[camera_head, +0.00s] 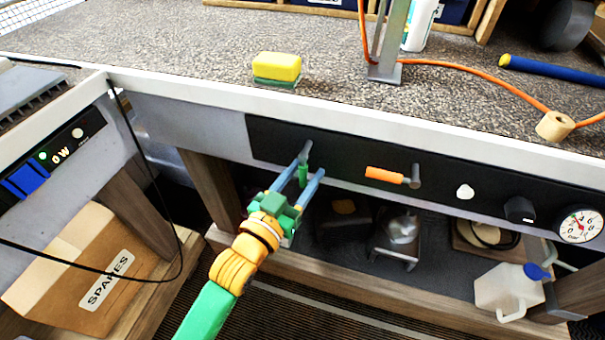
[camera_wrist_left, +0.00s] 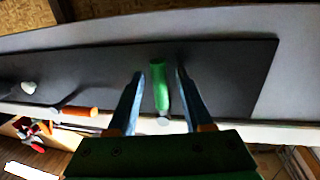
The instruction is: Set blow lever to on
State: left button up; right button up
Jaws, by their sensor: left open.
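A dark control panel (camera_head: 345,155) on the bench front carries a lever with a green handle (camera_head: 303,174) and a lever with an orange handle (camera_head: 384,175). The green handle hangs down from its grey pivot; the orange one points left from its pivot. I cannot read which is the blow lever. My left gripper (camera_head: 310,167) is open, with its blue fingers either side of the green handle. In the left wrist view, the green handle (camera_wrist_left: 160,88) stands between the fingers (camera_wrist_left: 160,72), with gaps on both sides. My right gripper is not in view.
A white knob (camera_head: 465,192), a black knob (camera_head: 520,209) and a gauge (camera_head: 580,226) are further right on the panel. A yellow sponge (camera_head: 277,67) lies on the bench top above. A white jug (camera_head: 508,290) stands below right. A spares box (camera_head: 90,270) is at lower left.

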pick_arm(q)
grip_shut()
dwell(1.4)
